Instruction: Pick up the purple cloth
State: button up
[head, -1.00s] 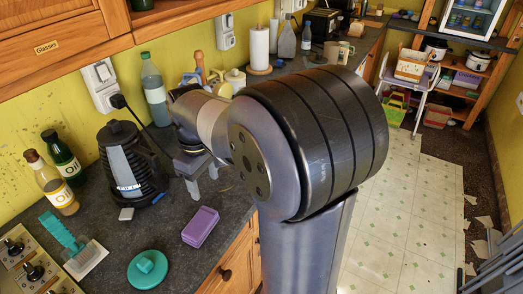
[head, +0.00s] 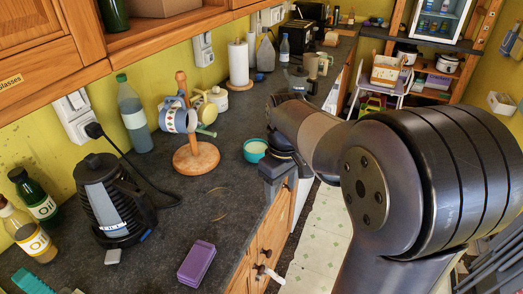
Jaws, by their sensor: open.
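A purple, flat, rectangular item (head: 197,263) lies on the dark worktop near its front edge. It has a block-like shape, and I cannot tell whether it is a folded cloth. My gripper (head: 279,176) is over the front edge of the worktop, farther back and to the right of the purple item, well apart from it. The gripper is open, seen small and partly hidden by my arm, with nothing visible between its fingers.
A black kettle (head: 112,198) stands left of the purple item, with oil bottles (head: 35,198) beyond. A wooden mug stand (head: 196,158) and a teal bowl (head: 255,150) stand farther back. Worktop around the purple item is mostly clear. Drawer handles line the front.

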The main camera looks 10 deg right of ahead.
aim_at(192, 272)
jog(key=l+u, duration=0.1)
jog(key=u, duration=1.1)
jog(key=i+l, duration=0.05)
